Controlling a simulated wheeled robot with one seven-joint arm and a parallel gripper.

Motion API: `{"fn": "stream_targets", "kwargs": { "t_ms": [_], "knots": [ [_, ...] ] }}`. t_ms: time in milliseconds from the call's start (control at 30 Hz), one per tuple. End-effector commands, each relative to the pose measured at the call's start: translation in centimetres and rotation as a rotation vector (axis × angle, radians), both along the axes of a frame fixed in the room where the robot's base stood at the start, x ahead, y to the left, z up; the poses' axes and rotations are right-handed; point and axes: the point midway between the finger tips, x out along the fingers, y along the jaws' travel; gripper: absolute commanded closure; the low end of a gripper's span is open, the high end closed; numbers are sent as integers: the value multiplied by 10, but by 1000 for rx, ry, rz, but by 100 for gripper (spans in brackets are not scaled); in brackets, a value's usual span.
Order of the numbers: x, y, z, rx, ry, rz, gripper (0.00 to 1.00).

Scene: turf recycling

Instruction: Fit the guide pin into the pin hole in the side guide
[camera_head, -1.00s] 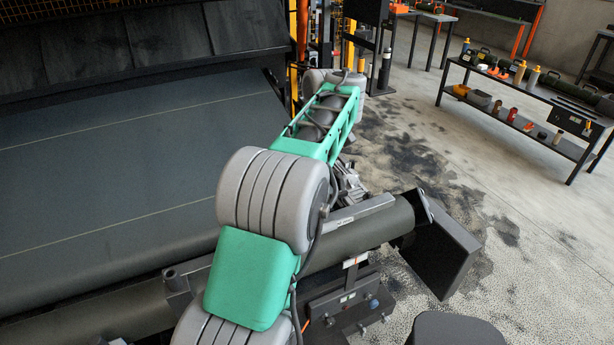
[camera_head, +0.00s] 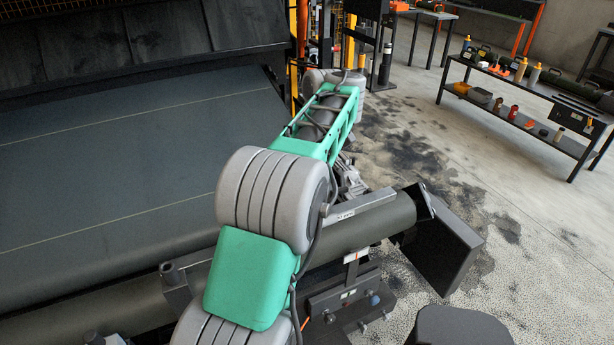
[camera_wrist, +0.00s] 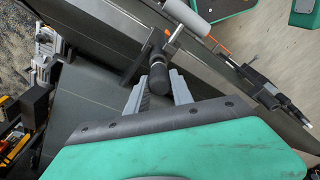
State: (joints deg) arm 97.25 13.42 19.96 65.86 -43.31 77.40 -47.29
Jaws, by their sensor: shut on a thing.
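In the wrist view my gripper (camera_wrist: 158,86) has its two grey jaws on either side of a dark, round-ended guide pin (camera_wrist: 158,76), shut on it. The pin's far end runs up among dark and bare metal parts, and I cannot tell whether it is inside a hole. The side guide seems to be the grey metal bar (camera_head: 360,205) above the roller at the belt's right edge in the head view. Its pin hole cannot be made out. In the head view my own arm covers much of this place, and the pin and jaws are not clear.
A wide dark belt (camera_head: 110,170) fills the left. A dark roller (camera_head: 375,223) and a black end plate (camera_head: 450,250) lie close to the arm on the right. A control box with knobs (camera_head: 345,297) sits below. A shelf table (camera_head: 520,88) stands at the back right beyond open floor.

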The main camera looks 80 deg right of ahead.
Motion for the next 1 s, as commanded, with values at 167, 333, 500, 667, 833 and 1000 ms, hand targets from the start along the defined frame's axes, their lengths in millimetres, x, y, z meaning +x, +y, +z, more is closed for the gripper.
{"fn": "stream_targets", "kwargs": {
  "t_ms": [167, 333, 500, 667, 833, 1000],
  "knots": [
    [0, 0, -6, -1, 0, 0, 100],
    [0, 0, -10, -1, 0, 0, 100],
    [0, 0, -14, -1, 0, 0, 100],
    [0, 0, -18, -1, 0, -1, 100],
    [0, 0, -22, -1, 0, -1, 100],
    [0, 0, -21, -1, 0, -1, 61]
  ]
}}
